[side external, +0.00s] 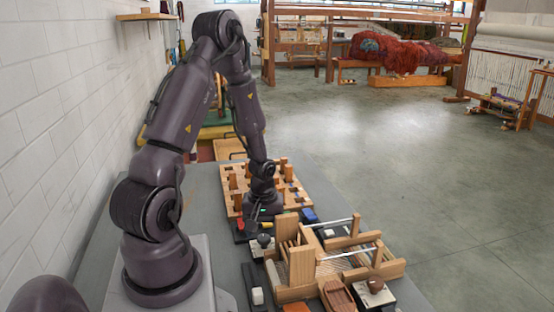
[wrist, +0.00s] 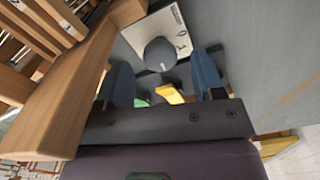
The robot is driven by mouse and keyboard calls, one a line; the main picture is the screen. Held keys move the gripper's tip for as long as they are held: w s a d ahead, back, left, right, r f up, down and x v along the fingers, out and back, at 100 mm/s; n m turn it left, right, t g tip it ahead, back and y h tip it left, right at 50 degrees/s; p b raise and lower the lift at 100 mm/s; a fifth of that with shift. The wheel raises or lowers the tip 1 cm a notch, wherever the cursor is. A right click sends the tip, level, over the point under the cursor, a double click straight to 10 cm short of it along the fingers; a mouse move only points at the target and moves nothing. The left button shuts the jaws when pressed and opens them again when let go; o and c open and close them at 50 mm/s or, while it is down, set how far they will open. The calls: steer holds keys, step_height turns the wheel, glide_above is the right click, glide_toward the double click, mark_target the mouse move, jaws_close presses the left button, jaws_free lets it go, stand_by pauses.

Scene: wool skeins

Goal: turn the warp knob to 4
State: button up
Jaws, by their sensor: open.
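A dark grey round knob (wrist: 158,50) sits on a white plate (wrist: 180,22) with small dark markings that I cannot read. I cannot tell which number the knob points to. In the side view, a dark knob (side external: 264,239) on a white block (side external: 259,250) stands just in front of my gripper (side external: 263,212). In the wrist view, my gripper (wrist: 163,66) is open, with one blue-grey finger to the left of the knob and one to the right. Nothing is held. Whether the fingers are level with the knob or above it is unclear.
A wooden loom frame (side external: 302,262) stands right of the knob, and its beam (wrist: 65,95) is close to my left finger. A pegged wooden board (side external: 236,202) lies behind. A brown knob (side external: 376,283) stands at the front right. Yellow (wrist: 172,93) and green pieces lie near the fingers.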

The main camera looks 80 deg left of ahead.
mark_target(260, 240)
step_height(260, 240, down, 2)
steer(key=shift+f, duration=0.1)
steer(key=shift+n, duration=1.1)
steer(key=n, duration=0.5)
step_height(260, 240, up, 13)
steer(key=d+r+m+t+y, duration=0.1)
steer(key=d+r+m+t, duration=0.2)
steer(key=d+r+m, duration=1.2)
steer(key=shift+s+d+r+m, duration=0.2)
steer(key=shift+s+d+m, duration=0.15)
steer(key=shift+m, duration=1.85)
